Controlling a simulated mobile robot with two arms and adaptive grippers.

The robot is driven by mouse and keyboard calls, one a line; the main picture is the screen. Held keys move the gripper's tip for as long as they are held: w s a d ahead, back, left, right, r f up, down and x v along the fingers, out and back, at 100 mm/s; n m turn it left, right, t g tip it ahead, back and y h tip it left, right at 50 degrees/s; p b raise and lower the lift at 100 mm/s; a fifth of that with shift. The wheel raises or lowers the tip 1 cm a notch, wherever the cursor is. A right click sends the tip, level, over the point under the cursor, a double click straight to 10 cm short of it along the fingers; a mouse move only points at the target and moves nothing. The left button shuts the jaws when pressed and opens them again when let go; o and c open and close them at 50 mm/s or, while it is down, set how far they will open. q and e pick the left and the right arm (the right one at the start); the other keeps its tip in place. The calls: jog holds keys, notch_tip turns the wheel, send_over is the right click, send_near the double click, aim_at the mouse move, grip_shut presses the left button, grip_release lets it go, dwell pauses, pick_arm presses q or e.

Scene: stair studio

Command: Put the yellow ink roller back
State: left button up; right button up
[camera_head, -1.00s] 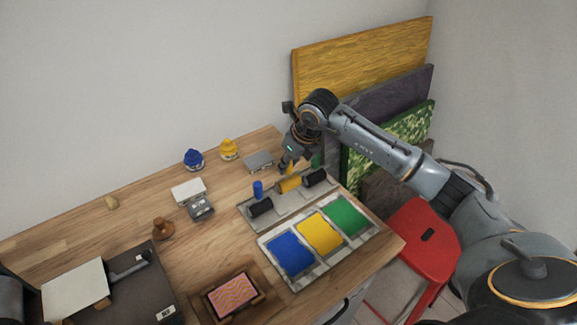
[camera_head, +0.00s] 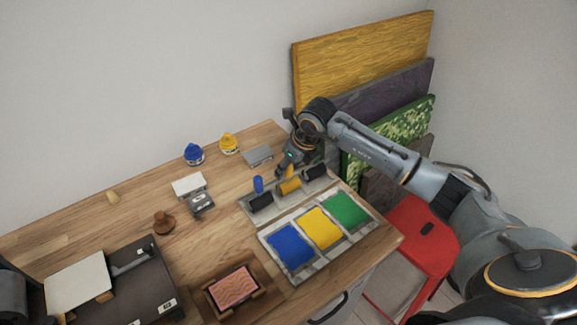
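The yellow ink roller (camera_head: 290,187) is in the grey roller rack (camera_head: 284,205), between two dark rollers, its yellow handle pointing up. My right gripper (camera_head: 288,170) is at that handle, pointing down from behind. Its fingers are too small and dark to tell whether they are shut on the handle. I cannot tell if the roller is fully seated in the rack. The blue-handled roller (camera_head: 261,202) is to its left. The dark roller to its right (camera_head: 316,172) is partly hidden by my gripper. My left gripper is not in view.
An ink tray (camera_head: 322,229) with blue, yellow and green pads lies in front of the rack. Blue (camera_head: 194,154) and yellow (camera_head: 229,144) ink jars and a grey block (camera_head: 258,155) stand behind. A red stool (camera_head: 425,232) and leaning panels (camera_head: 365,60) are right of the table.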

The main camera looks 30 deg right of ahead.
jog(key=shift+r+p, duration=0.45)
jog(key=shift+r, duration=0.35)
jog(key=b+v, duration=0.2)
jog(key=v, duration=0.9)
jog(key=shift+r, duration=0.2)
jog(key=shift+s+f, duration=0.1)
jog(key=shift+s, duration=0.1)
